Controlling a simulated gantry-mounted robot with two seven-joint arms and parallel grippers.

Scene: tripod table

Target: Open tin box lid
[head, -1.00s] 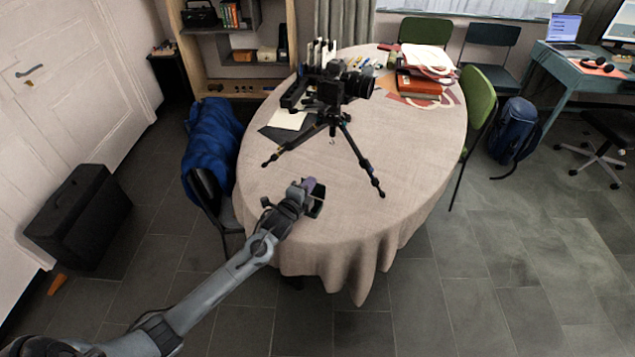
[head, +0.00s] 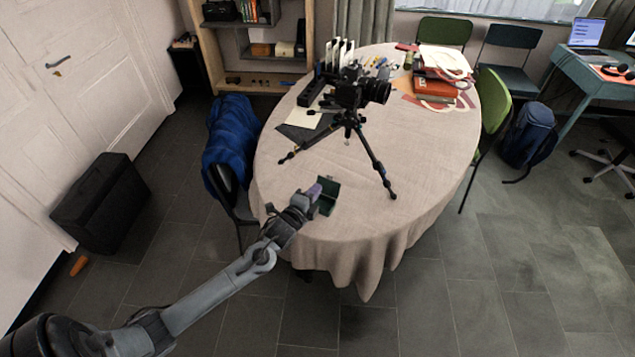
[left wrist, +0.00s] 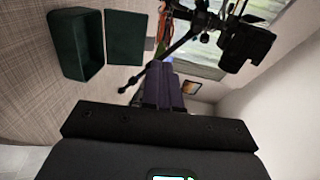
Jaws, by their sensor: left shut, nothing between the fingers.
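The dark green tin box (head: 327,207) stands on the near part of the table, just right of my left gripper (head: 317,190). Its lid (head: 330,187) is swung open and stands up on the box's far side. In the left wrist view the open box (left wrist: 76,45) shows its hollow inside, with the flat lid (left wrist: 127,38) beside it. My left gripper's purple fingers (left wrist: 164,84) are shut and empty, close to the lid; I cannot tell if they touch it. My right gripper is out of view.
A black camera on a tripod (head: 362,92) stands on the table (head: 430,150) beyond the box, its legs spread near it. Papers, an orange book (head: 434,88) and pens lie farther back. A chair with a blue jacket (head: 232,142) is at the left. The tabletop right of the box is clear.

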